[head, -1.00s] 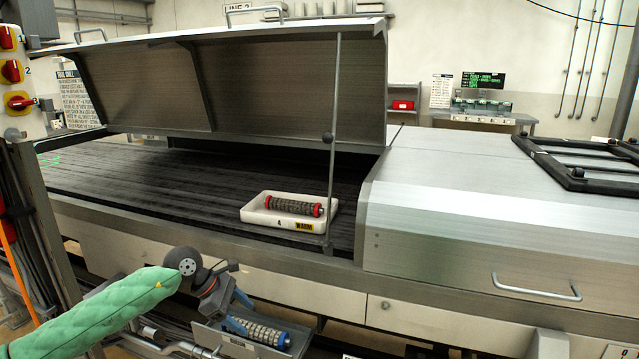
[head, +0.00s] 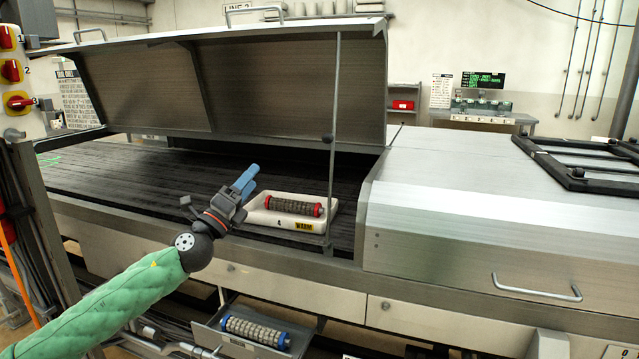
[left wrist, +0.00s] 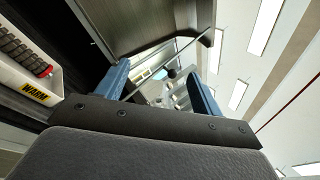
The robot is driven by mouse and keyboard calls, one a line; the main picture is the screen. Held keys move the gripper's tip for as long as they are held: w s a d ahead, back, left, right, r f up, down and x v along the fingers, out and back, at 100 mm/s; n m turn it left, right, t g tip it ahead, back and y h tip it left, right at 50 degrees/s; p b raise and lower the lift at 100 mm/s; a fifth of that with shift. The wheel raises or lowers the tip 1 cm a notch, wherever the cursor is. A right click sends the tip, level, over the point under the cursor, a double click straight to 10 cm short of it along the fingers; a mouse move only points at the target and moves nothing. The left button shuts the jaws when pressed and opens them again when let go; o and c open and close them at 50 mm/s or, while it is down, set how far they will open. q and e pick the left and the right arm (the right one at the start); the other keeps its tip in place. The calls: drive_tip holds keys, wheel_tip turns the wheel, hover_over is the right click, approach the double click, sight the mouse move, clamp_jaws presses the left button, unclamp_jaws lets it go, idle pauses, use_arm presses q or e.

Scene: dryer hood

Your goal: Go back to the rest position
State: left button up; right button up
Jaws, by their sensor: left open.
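My left gripper (head: 248,180) with blue fingers is raised in front of the dryer opening, at the left edge of a white tray (head: 258,222). In the left wrist view its two fingers (left wrist: 160,88) stand wide apart with nothing between them. The tray, labelled "WARM", holds a dark roller with red ends (head: 292,207) and sits on the dryer's dark slatted bed. The tray and roller also show at the left of the left wrist view, outside the fingers. My right gripper is in neither view.
The dryer hood (head: 290,85) stands open, with a thin upright rod (head: 333,180) close to the tray. A roller with blue ends (head: 255,331) lies in a low metal tray (head: 212,336) below. A closed metal cover (head: 480,215) lies to the right.

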use_arm(q)
drive_tip(key=a+f+n+t+y, duration=0.3)
drive_tip(key=a+n+y, duration=0.2)
drive_tip(key=n+y, duration=1)
drive_tip(key=s+f+n+g+y, duration=0.1)
drive_tip(key=s+f+n+g, duration=0.35)
drive_tip(key=f, duration=0.45)
drive_tip(key=s+f+n+g, duration=0.4)
drive_tip(key=f+n, duration=0.2)
drive_tip(key=f, duration=0.3)
drive_tip(key=s+d+f+n+g+h, duration=0.1)
drive_tip(key=s+f+g, duration=0.3)
drive_tip(key=s+f, duration=0.7)
drive_tip(key=s+d+f+n+g+h+p, duration=0.1)
drive_tip(key=s+d+f+n+g, duration=0.1)
drive_tip(key=s+f, duration=0.8)
drive_tip(key=s+d+f+n+g+h+p, duration=0.1)
drive_tip(key=s+d+f+g, duration=0.3)
drive_tip(key=s+f, duration=0.7)
drive_tip(key=s+g+h, duration=0.1)
drive_tip(key=s, duration=0.8)
drive_tip(key=shift+s+d+f+g, duration=0.2)
drive_tip(key=shift+s+f+g, duration=0.05)
drive_tip(key=shift+f+g, duration=0.1)
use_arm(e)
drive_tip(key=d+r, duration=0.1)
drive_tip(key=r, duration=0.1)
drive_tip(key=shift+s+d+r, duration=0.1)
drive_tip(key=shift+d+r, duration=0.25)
